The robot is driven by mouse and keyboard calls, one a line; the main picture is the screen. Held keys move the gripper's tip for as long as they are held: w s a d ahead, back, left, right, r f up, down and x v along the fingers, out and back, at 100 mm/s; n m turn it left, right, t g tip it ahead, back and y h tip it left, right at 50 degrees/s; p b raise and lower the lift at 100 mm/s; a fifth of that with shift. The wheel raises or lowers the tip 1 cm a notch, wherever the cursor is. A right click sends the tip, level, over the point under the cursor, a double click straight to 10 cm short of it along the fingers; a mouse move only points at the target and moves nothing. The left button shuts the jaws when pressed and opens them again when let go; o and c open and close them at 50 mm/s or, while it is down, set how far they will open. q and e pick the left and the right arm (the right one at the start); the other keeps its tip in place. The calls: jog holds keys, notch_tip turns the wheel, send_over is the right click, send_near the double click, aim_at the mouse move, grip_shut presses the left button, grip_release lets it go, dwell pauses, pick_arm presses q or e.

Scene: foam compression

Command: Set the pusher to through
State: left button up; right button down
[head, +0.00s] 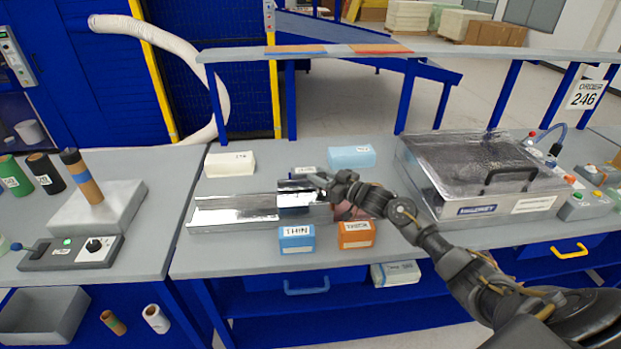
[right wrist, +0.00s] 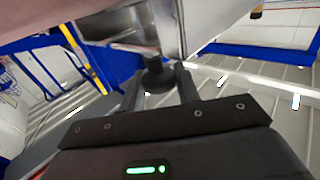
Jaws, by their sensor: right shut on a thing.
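The pusher (head: 297,199) is a shiny metal block at the right part of a long metal channel (head: 230,213) on the middle table. My right gripper (head: 320,180) reaches in from the right and is at the pusher's top right side. In the right wrist view its two fingers (right wrist: 158,88) are shut on a dark round knob (right wrist: 154,72) that joins the shiny metal pusher (right wrist: 168,28). My forearm hides the channel's right end. My left gripper is not in view.
A blue box marked THIN (head: 297,239) and an orange box (head: 356,234) stand in front of the channel. A cream block (head: 230,164) and a light blue block (head: 351,157) lie behind it. A large lidded metal case (head: 480,170) is at the right.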

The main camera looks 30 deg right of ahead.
jog(key=shift+s+d, duration=0.2)
jog(key=shift+d, duration=0.35)
jog(key=shift+s+d, duration=0.15)
jog(key=shift+d, duration=0.55)
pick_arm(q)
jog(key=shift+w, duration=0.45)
pick_arm(e)
jog(key=shift+s+d, duration=0.1)
jog(key=shift+d, duration=0.05)
jog(key=c, duration=1.1)
grip_release()
jog(key=shift+o, duration=0.2)
